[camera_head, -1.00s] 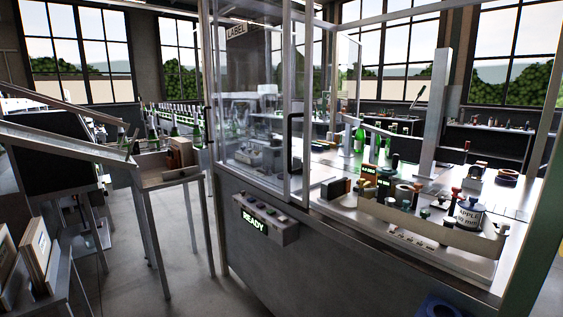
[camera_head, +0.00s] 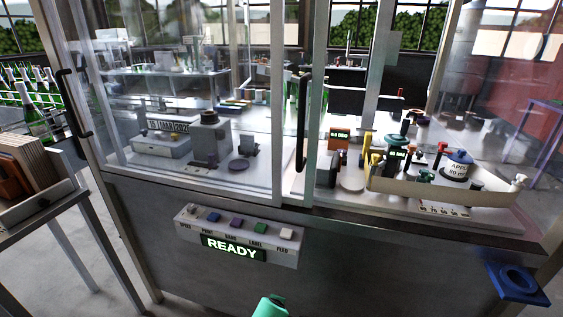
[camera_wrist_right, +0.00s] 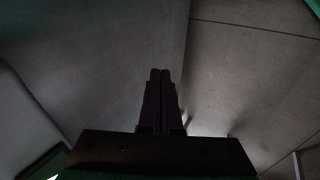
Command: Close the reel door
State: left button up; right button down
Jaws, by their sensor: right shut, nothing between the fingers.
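The machine cabinet has framed clear panels. A black upright handle (camera_head: 303,120) stands on a metal frame post at the middle, and a second handle (camera_head: 72,105) is at the far left edge. I cannot tell for sure which panel is the reel door. My left gripper is not in view.
A control box (camera_head: 240,237) with several coloured buttons and a lit READY sign juts from the cabinet front. A blue ring-shaped holder (camera_head: 517,282) sticks out at the lower right. A side table with a crate (camera_head: 35,202) stands at the left.

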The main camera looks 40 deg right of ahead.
jog(key=d+r+m+t+h, duration=0.1)
jog(key=d+r+m+h, duration=0.2)
jog(key=r, duration=1.5)
jog(key=w+r+n+h, duration=0.1)
jog(key=w+r+h, duration=0.15)
jog(key=r, duration=0.45)
jog(key=w+d+r+n+t+h, duration=0.1)
jog(key=w+r+h, duration=0.1)
jog(key=r+h, duration=0.35)
jog(key=w+r+n+h, duration=0.1)
jog(key=w+r+h, duration=0.15)
jog(key=r, duration=0.55)
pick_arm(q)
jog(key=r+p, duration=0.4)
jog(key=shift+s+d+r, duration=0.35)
pick_arm(e)
jog(key=f+x, duration=0.1)
jog(key=x, duration=0.8)
jog(key=shift+w+d+y, duration=0.3)
jog(key=shift+d+y, duration=0.05)
jog(key=shift+y, duration=0.1)
jog(key=shift+r, duration=0.1)
